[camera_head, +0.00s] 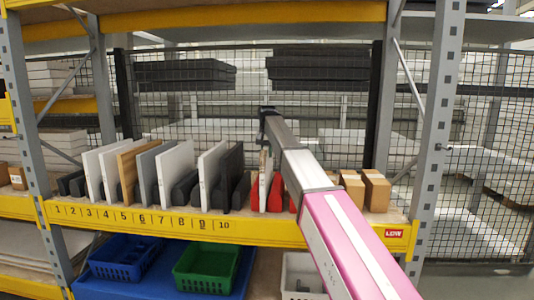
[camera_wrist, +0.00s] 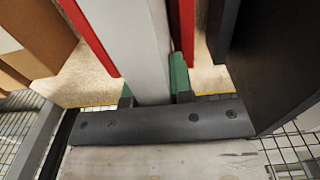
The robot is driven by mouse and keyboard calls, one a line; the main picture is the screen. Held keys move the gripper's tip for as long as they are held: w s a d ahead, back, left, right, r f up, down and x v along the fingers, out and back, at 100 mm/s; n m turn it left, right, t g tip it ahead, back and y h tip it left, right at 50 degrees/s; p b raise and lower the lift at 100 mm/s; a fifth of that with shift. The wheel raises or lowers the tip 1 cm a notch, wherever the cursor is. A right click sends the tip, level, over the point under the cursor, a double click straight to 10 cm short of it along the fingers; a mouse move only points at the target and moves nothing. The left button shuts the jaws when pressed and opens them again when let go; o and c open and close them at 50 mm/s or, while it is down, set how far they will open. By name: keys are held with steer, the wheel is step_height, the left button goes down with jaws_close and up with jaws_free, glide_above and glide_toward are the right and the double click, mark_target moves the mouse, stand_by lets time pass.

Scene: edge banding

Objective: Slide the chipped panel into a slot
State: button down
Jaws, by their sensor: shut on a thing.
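In the wrist view my gripper (camera_wrist: 153,90) has its green pads shut on a white panel (camera_wrist: 140,45), which stands upright between two red dividers (camera_wrist: 183,30). In the head view the panel shows as a thin pale strip (camera_head: 262,166) among the red dividers (camera_head: 276,192), right of the numbered slots. My arm covers part of that spot and hides the fingertips. The panel's lower edge and any chip are not visible. The numbered slots run along a yellow shelf edge (camera_head: 140,217) marked 1 to 10; white, wood-coloured, grey and black panels stand upright there.
A black panel (camera_head: 232,170) stands close left of the red dividers; it is on the right in the wrist view (camera_wrist: 275,60). Cardboard boxes (camera_head: 376,190) stand at the right end. Blue (camera_head: 122,262) and green (camera_head: 205,270) bins sit below. Metal posts (camera_head: 440,130) flank the shelf.

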steer(key=c, duration=0.9)
jaws_free()
